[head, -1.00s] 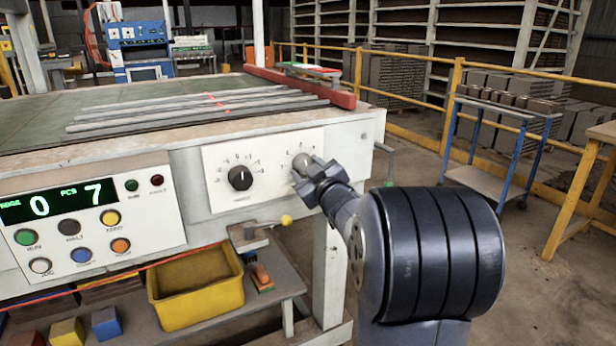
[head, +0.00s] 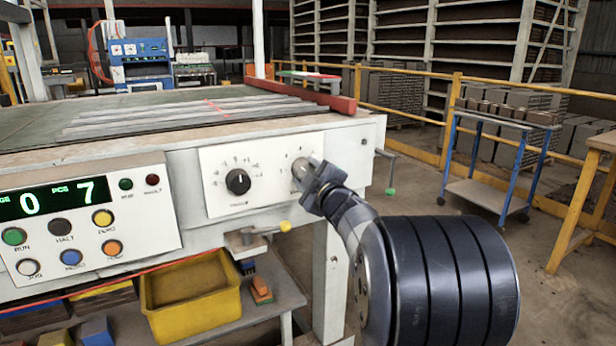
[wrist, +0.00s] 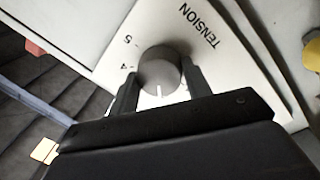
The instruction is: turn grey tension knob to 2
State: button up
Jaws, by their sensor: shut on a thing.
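The grey tension knob (wrist: 160,68) sits on a white dial plate (wrist: 143,22) printed TENSION, with 5 and 4 visible at its left in the wrist view. A white pointer line on the knob points toward the bottom of that view. My gripper (wrist: 160,80) is shut on the knob, one dark finger on each side. The numbers below the knob are hidden behind the gripper. In the head view my gripper (head: 316,183) covers most of the knob, at the right of the white panel (head: 268,200).
A black knob (head: 238,181) with its own scale is left of the gripper. A yellow-tipped lever (head: 284,226) sticks out below the panel. A display (head: 52,198) with coloured buttons is at left. A yellow bin (head: 190,300) stands on the lower shelf.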

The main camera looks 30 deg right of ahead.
jog(key=o, duration=1)
jog(key=shift+s, duration=0.1)
jog(key=s, duration=0.3)
jog(key=s+p, duration=0.1)
jog(key=s, duration=0.6)
jog(key=shift+s+a+f+p, duration=0.15)
jog(key=shift+s+f+p, duration=0.15)
jog(key=shift+f, duration=0.05)
jog(key=w, duration=0.3)
jog(key=w+b, duration=0.1)
jog(key=w, duration=0.6)
jog(key=shift+w+r, duration=0.35)
jog(key=shift+w, duration=0.05)
jog(key=shift+s, duration=0.1)
